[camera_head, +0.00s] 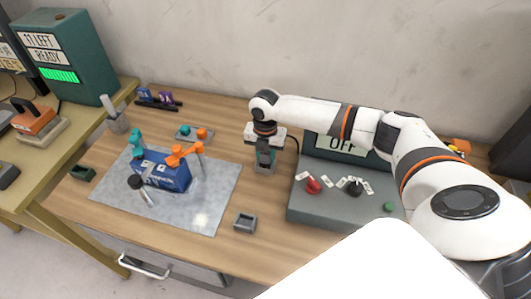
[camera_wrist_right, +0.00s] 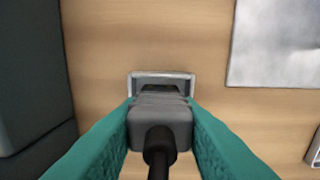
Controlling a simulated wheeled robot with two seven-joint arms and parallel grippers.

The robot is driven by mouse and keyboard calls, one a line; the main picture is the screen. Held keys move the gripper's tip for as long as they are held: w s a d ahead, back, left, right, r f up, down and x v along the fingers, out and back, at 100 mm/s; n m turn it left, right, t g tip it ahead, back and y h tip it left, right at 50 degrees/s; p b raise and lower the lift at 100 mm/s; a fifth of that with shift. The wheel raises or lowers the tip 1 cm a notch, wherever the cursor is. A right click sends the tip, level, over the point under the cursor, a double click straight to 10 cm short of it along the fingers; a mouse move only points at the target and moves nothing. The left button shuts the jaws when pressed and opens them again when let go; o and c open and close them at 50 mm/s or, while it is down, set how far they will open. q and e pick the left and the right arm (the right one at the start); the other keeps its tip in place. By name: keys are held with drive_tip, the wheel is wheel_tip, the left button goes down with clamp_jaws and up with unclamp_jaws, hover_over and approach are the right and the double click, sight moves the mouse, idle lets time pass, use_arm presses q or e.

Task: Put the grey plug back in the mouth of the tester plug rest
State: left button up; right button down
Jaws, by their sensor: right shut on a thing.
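The grey plug (camera_wrist_right: 160,120) is between the teal fingers of my right gripper (camera_wrist_right: 160,118) in the right wrist view, its black cable towards the camera. Just beyond its far end is the pale rectangular rim of the plug rest (camera_wrist_right: 161,75). The plug overlaps the near part of the mouth, and I cannot tell how far inside it is. In the head view my right gripper (camera_head: 265,158) points down at the table left of the tester, and hides most of the plug and the rest. My left gripper is not in view.
The grey tester (camera_head: 340,205) with its OFF display stands right of my right gripper. A grey mat (camera_head: 215,212) with a blue unit (camera_head: 168,176) lies to the left. A small grey open box (camera_head: 245,222) stands in front.

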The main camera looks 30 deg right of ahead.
drive_tip(key=c, duration=1.1)
unclamp_jaws()
drive_tip(key=shift+f, duration=0.1)
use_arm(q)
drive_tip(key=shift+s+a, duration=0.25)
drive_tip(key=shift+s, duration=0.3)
use_arm(e)
drive_tip(key=shift+o, duration=0.2)
use_arm(q)
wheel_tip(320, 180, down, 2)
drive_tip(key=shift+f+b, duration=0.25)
drive_tip(key=shift+b, duration=0.95)
use_arm(e)
wheel_tip(320, 180, up, 12)
drive_tip(key=shift+r, duration=0.2)
